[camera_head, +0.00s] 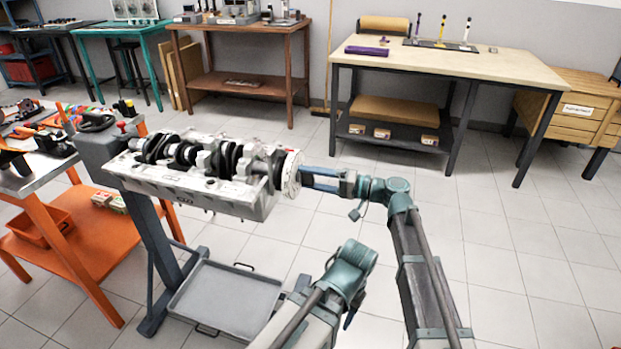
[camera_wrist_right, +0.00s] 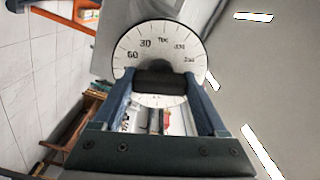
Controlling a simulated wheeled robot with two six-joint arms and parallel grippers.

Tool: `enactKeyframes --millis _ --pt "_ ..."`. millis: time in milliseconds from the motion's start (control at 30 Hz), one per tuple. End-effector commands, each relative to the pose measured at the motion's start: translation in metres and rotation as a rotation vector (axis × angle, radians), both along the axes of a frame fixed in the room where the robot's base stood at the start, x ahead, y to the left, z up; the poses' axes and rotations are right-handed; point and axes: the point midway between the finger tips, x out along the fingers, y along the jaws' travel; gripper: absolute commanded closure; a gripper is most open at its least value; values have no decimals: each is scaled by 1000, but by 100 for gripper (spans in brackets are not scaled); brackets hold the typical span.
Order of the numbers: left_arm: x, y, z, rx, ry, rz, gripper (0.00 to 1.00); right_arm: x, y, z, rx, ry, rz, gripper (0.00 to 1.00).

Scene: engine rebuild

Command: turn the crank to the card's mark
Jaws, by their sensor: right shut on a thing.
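The engine block (camera_head: 190,188) is on a grey stand, its crankshaft (camera_head: 200,158) lying exposed along the top. A white degree wheel (camera_head: 292,174) is at the block's right end. In the right wrist view the degree wheel (camera_wrist_right: 158,48) shows 60, 30, TDC and 330 along its upper part. My right gripper (camera_head: 308,178) reaches this end from the right and is shut on a black crank grip (camera_wrist_right: 165,78) in front of the wheel. The wheel's lower part is partly hidden by the gripper.
An orange cart (camera_head: 50,235) with parts stands close at the left. A workbench (camera_head: 460,68) is at the back right. The tiled floor at the right is clear.

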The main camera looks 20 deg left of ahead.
Motion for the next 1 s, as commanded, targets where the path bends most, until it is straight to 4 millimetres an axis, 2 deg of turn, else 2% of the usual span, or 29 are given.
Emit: enactKeyframes --millis 400,967,1000 --pt "0 0 -1 0 0 0 50 -1 -1 -1 -9 -169 1 81" --pt "0 0 -1 0 0 0 50 -1 -1 -2 -11 -192 1 81" --pt "0 0 -1 0 0 0 50 -1 -1 -2 -11 -192 1 18"
